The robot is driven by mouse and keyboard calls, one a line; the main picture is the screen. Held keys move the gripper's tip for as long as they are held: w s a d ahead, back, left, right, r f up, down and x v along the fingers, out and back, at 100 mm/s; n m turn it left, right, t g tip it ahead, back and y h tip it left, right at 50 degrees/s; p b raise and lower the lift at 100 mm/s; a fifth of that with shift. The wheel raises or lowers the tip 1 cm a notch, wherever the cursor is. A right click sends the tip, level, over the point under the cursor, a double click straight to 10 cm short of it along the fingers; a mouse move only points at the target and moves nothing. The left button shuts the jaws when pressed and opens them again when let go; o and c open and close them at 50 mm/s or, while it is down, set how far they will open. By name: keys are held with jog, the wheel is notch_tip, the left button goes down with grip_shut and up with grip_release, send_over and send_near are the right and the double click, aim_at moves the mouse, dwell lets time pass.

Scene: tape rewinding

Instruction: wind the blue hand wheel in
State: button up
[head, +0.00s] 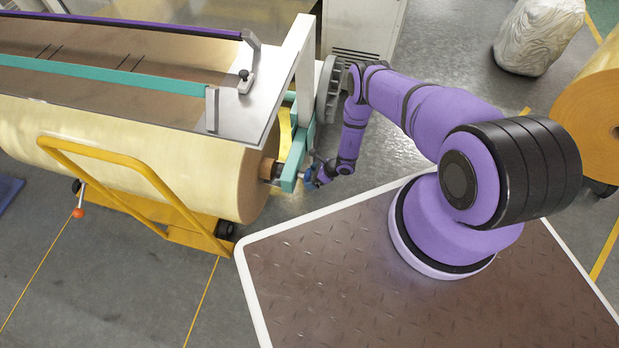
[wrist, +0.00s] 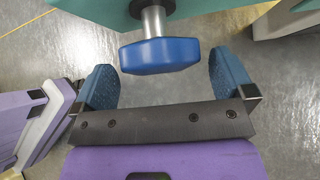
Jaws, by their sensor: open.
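The blue hand wheel (wrist: 160,56) sits on a short metal shaft (wrist: 154,20) that comes out of a teal bracket; in the wrist view it is at the top middle. In the head view the wheel (head: 309,186) is small and partly covered by my gripper. My gripper (wrist: 161,82) is open, with one blue finger on each side of the wheel. Gaps show between the wheel and both fingers. In the head view my gripper (head: 320,178) is at the lower end of the teal bracket (head: 294,160), by the roll's end.
A big cream roll (head: 130,150) lies under the machine frame (head: 303,60). A yellow cart (head: 150,190) with a tall handle stands before it. A wrapped bale (head: 538,35) and another roll (head: 590,105) stand at the right. Grey floor is open at the lower left.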

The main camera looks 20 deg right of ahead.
jog(key=shift+x, duration=0.95)
jog(key=c, duration=0.8)
jog(key=shift+m+g+y, duration=0.6)
jog(key=shift+g+y, duration=0.2)
jog(key=shift+g, duration=0.1)
